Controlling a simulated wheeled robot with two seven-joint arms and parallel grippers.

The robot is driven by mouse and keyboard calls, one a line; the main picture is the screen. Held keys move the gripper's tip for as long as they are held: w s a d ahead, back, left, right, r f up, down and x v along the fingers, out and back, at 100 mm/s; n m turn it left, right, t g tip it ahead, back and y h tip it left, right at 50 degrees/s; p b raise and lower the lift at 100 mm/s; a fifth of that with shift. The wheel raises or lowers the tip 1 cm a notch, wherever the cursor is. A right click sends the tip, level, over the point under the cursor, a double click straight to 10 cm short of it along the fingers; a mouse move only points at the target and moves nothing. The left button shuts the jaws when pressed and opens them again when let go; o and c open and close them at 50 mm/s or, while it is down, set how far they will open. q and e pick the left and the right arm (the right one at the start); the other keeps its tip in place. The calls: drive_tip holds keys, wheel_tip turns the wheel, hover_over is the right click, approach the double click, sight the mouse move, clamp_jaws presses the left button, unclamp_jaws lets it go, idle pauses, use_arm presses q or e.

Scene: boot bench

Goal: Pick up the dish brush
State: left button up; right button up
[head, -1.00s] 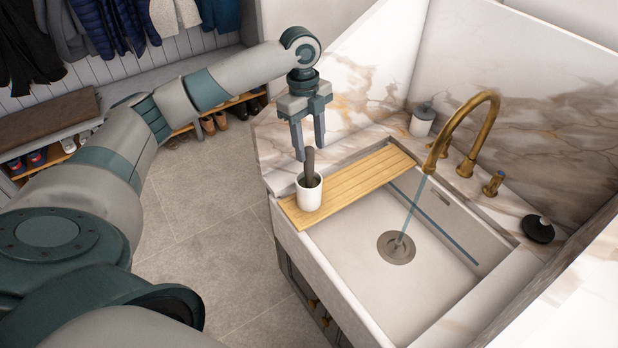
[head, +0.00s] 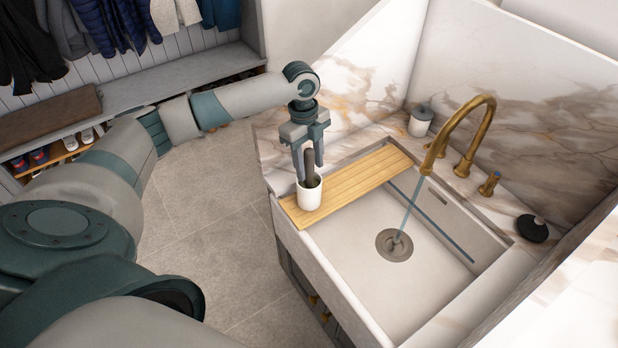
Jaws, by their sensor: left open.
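The dish brush (head: 308,163) stands upright in a white cup (head: 310,196). Only its dark handle shows above the rim; its lower end is hidden in the cup. The cup stands on the near left end of a slatted wooden board (head: 352,186) laid across the sink. My left gripper (head: 309,170) points down with its fingers open on either side of the handle, tips just above the cup rim. I cannot tell whether a finger touches the handle. My right gripper is not in view.
The sink basin (head: 355,262) lies right of the board, with water running from a brass tap (head: 482,120). A soap jar (head: 421,121) stands by the back wall and a black round object (head: 532,228) on the right rim. Marble walls rise behind.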

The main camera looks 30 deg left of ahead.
use_arm(q)
drive_tip(key=shift+d+f, duration=0.1)
drive_tip(key=shift+f, duration=0.6)
drive_tip(key=shift+c, duration=0.6)
clamp_jaws()
drive_tip(key=shift+r+b, duration=0.35)
drive_tip(key=shift+r, duration=0.5)
wheel_tip(320, 180, up, 16)
drive_tip(key=b, duration=0.4)
drive_tip(key=shift+r, duration=0.2)
